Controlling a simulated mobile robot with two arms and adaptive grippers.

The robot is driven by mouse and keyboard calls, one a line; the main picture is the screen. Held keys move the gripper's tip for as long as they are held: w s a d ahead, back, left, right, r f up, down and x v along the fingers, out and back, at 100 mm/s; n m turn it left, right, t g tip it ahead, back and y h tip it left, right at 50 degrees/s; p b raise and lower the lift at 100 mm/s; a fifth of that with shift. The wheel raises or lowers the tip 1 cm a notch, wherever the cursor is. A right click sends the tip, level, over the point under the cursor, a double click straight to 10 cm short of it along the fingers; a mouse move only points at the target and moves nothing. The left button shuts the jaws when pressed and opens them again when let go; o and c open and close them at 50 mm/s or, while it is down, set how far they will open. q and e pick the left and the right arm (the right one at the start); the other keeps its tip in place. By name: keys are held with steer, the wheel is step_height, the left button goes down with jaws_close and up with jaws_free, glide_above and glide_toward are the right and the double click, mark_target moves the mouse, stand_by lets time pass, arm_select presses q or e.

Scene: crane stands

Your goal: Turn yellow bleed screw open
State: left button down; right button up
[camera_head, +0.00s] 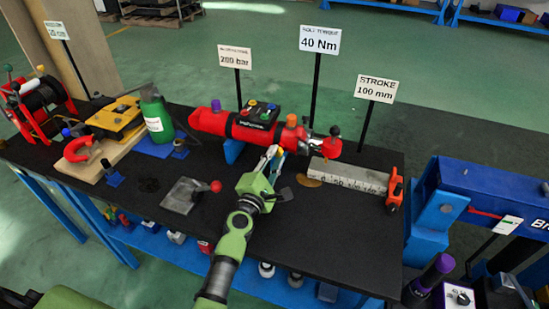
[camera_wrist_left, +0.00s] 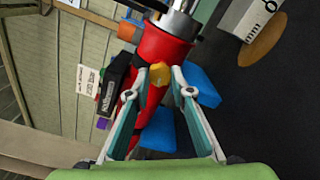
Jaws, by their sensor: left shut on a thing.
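In the head view the fingers largely hide the screw. My right gripper is not in view.
A grey scale block (camera_head: 350,178) with a red end lies right of the gripper. A metal plate with a red knob (camera_head: 190,194) lies to the left. A green bottle (camera_head: 156,118) and yellow tool (camera_head: 116,119) stand farther left. Sign posts stand behind; a blue press (camera_head: 490,190) stands right.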

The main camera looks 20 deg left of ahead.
arm_select(q)
steer(key=c, duration=1.8)
jaws_free()
steer(key=s, duration=1.2)
steer(key=shift+a, duration=0.2)
steer(key=shift+f, duration=0.1)
